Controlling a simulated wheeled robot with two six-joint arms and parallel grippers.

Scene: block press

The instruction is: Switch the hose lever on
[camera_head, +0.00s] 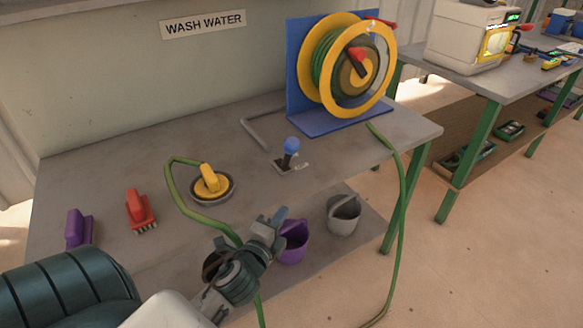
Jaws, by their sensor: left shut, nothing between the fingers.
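The hose lever (290,147) stands on the grey table, with a blue ball knob on a short dark stem above a small metal base plate. It looks roughly upright; markings by the plate are too small to read. My left gripper (277,219) is shut and empty near the table's front edge. In the picture it is below the lever and clearly apart from it. A green hose (183,205) runs from the yellow round fitting (211,183) and passes behind my left gripper. My right gripper is not in view.
A yellow hose reel (309,66) on a blue stand is behind the lever, with a bent grey bar (254,134) nearby. Red (139,208) and purple (74,229) brushes lie left. Purple (293,246) and grey (343,219) buckets sit below. Another bench (470,84) stands right.

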